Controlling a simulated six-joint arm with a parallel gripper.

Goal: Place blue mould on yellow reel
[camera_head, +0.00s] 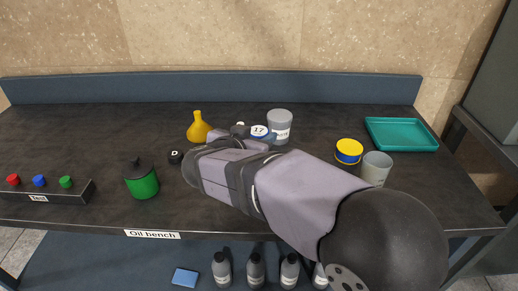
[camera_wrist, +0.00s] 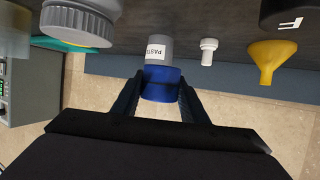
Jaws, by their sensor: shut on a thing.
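My gripper (camera_wrist: 160,98) is shut on a blue round piece, which I take as the blue mould (camera_wrist: 162,86). In the head view the blue mould (camera_head: 259,132) shows a pale top marked 17, partly hidden by my arm. Whether it touches the bench cannot be told. The yellow reel seems to be the round yellow-topped piece with a blue band (camera_head: 349,151), on the right of the bench, apart from my gripper. In the wrist view only a yellow sliver shows behind a grey cup.
A grey jar (camera_head: 280,126) stands close behind the mould. A yellow funnel (camera_head: 198,129) is to its left. A grey cup (camera_head: 377,168) stands beside the reel, and a teal tray (camera_head: 402,134) lies behind it. A green tin (camera_head: 142,183) and a button box (camera_head: 70,193) are on the left.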

